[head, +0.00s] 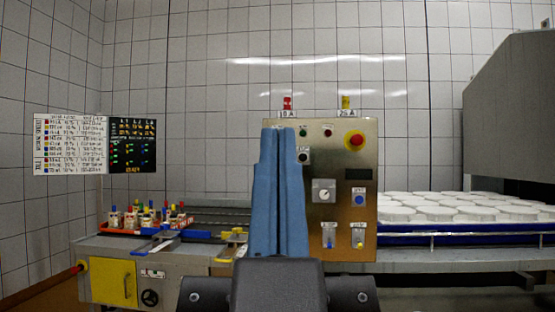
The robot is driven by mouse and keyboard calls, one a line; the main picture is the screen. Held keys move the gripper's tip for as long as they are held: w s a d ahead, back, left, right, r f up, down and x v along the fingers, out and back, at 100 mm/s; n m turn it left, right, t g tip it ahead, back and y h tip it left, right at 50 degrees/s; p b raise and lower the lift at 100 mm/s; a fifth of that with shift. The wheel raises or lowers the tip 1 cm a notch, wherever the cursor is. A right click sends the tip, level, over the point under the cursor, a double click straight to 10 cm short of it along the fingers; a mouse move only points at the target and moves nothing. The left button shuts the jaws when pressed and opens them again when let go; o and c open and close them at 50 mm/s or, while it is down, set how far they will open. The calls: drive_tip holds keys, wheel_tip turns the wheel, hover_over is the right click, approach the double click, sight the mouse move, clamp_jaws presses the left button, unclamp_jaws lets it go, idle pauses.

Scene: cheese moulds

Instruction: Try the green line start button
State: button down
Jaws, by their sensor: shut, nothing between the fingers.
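A steel control panel (340,200) stands upright in front of me. Near its top is a small green button or lamp (303,132), with a small red one (327,133) to its right. A black control (304,155) sits below the green one. My gripper (279,130) rises in front of the panel's left part, its two long blue fingers shut together and empty. Its tips appear just left of the green button; I cannot tell how far from the panel they are. The fingers hide the panel's left strip.
The panel also has a red emergency-stop knob (355,140) on yellow, a rotary dial (323,195), a blue button (359,199) and two lower switches. White moulds (450,208) fill a blue-edged conveyor (430,239) at right. A cluttered bench (150,262) stands left.

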idle(0.7)
wheel_tip(320, 180, up, 36)
drive_tip(key=p, duration=3.5)
drive_tip(key=shift+f+p, duration=0.2)
drive_tip(key=shift+p, duration=0.1)
drive_tip(key=shift+f, duration=0.1)
drive_tip(key=shift+w, duration=0.1)
